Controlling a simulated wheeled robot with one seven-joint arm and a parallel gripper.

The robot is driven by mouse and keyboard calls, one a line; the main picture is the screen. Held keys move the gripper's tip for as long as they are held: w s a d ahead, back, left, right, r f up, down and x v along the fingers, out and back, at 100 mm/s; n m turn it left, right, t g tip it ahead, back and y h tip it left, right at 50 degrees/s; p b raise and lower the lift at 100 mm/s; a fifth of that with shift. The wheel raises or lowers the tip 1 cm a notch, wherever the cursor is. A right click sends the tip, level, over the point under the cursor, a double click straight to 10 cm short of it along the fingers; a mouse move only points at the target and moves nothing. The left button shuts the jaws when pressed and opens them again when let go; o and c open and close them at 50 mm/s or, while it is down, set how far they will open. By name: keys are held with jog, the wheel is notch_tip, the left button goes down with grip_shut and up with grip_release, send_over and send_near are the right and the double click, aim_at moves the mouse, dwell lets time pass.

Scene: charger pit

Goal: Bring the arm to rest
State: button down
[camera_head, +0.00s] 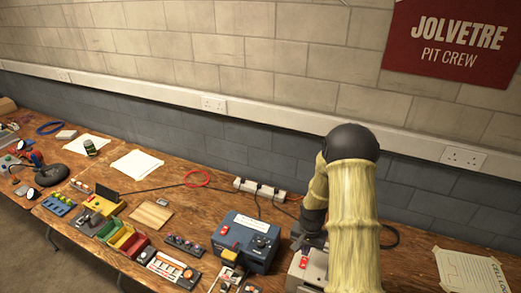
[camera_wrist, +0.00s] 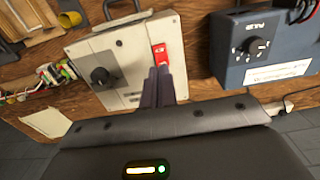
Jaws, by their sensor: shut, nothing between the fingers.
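My gripper (camera_wrist: 158,72) is shut and empty in the wrist view. Its dark fingers lie together over a light grey box (camera_wrist: 118,62). The fingertips appear just below a red switch (camera_wrist: 160,54) on the box's face; whether they touch it I cannot tell. In the head view my arm (camera_head: 352,205) is bent over the right part of the bench, beside the grey box (camera_head: 296,280). My fingers are hidden in that view.
A blue box with a dial (camera_head: 247,243) stands left of the grey box. Coloured bins (camera_head: 121,237), a wooden board (camera_head: 151,215) and papers (camera_head: 137,164) lie farther left on the wooden bench. A power strip (camera_head: 259,189) is near the wall. A paper sheet (camera_head: 468,272) lies right.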

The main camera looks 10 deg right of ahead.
jog(key=s+a+r+n+t+b, duration=0.1)
jog(key=s+a+r+n+b, duration=0.1)
jog(key=s+a+r, duration=0.3)
jog(key=s+a+r+n+t+b, duration=0.1)
jog(key=s+a+r+n, duration=0.3)
jog(key=s+r, duration=0.5)
notch_tip(320, 180, up, 4)
jog(key=shift+s+a+r+n+t+b, duration=0.15)
jog(key=shift+a+n+t+b, duration=0.2)
jog(key=shift+a+b, duration=0.2)
dwell(0.3)
